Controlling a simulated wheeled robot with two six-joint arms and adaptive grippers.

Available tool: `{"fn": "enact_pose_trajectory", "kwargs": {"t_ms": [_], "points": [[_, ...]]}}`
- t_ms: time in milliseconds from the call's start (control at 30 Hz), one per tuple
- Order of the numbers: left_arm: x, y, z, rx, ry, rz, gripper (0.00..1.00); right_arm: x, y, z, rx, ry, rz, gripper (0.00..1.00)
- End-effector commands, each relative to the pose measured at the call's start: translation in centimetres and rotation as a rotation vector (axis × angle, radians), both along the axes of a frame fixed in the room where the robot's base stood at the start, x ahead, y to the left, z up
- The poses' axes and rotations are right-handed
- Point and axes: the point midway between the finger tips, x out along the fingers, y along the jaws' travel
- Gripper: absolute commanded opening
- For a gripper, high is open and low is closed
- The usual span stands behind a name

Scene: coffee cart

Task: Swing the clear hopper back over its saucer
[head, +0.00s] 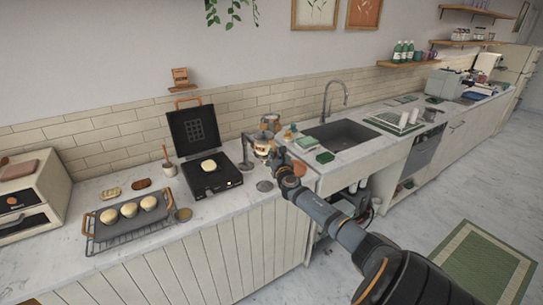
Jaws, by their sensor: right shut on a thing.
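The clear hopper (262,149) is small in the head view, with orange-brown colour showing in it. A dark stand (246,163) is just left of the hopper. My left gripper is not in view.
The open waffle iron (212,176) holds a pale round piece. A rack with a tray (101,234) of pale rounds is further left. A sink (348,134) with a tap is to the right.

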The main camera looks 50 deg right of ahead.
Motion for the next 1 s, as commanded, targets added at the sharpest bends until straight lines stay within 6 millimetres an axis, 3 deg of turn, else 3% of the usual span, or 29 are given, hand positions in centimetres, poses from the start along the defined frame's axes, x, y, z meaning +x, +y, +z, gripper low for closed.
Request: {"fn": "enact_pose_trajectory", "kwargs": {"t_ms": [267, 300, 500, 800, 1000], "points": [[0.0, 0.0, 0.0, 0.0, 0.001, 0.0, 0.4, -0.2, -0.2, -0.2, -0.001, 0.004, -0.007, 0.0], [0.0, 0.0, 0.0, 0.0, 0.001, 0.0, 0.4, -0.1, -0.3, -0.2, -0.001, 0.004, -0.007, 0.12], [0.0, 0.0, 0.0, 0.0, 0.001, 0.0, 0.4, -0.1, -0.2, -0.1, -0.002, 0.002, -0.006, 0.35], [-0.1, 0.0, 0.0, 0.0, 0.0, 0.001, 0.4, -0.2, -0.1, 0.0, -0.004, 0.001, -0.004, 0.35], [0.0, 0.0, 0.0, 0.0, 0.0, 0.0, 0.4, -2.5, 1.4, -0.1, -0.006, 0.006, 0.0, 0.35]]}}
